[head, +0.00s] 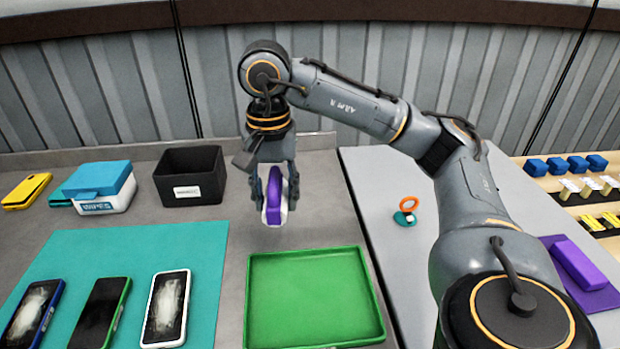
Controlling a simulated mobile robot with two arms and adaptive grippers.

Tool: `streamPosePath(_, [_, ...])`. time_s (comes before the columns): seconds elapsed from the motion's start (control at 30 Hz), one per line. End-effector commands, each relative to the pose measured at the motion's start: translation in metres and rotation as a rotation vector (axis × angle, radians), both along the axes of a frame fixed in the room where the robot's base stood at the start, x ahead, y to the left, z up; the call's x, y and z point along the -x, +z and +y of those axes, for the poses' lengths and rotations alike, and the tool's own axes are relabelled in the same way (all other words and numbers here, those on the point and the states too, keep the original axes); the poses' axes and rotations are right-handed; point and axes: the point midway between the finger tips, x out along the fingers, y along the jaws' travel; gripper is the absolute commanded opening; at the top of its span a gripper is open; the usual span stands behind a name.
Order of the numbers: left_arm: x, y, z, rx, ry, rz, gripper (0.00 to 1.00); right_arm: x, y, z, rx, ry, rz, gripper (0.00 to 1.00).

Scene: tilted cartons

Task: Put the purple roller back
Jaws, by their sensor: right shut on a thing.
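My right gripper (273,207) points down and is shut on the purple roller (274,190), a purple piece with white edges. The gripper holds it in the air, above the grey table behind the green tray (254,300). The fingers cover part of its sides. A purple mat (604,299) with a purple block on it (578,262) lies at the right, partly behind my right arm. My left gripper is not in view.
Several phones, such as the white-framed one (166,308), lie on a teal mat (190,245). A black bin (190,176), a wipes box (100,188) and a yellow phone (26,191) stand behind. An orange ring on a teal base (406,210) stands right. The tray is empty.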

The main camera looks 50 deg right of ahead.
Motion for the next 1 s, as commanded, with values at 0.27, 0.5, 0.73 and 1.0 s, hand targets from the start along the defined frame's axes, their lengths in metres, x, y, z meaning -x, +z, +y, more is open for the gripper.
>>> streamPosePath(0.27, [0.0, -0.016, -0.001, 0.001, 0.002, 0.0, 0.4, -0.001, -0.011, -0.022, -0.004, 0.076, 0.002, 0.11])
streamPosePath(0.5, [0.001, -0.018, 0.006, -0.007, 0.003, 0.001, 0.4, -0.037, -0.035, -0.068, -0.004, 0.073, 0.003, 0.11])
streamPosePath(0.73, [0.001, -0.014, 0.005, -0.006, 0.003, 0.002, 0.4, -0.061, -0.073, -0.099, -0.002, 0.075, 0.002, 0.11])
streamPosePath(1.0, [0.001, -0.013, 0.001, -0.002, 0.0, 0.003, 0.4, -0.072, -0.095, -0.112, -0.002, 0.078, -0.001, 0.11])
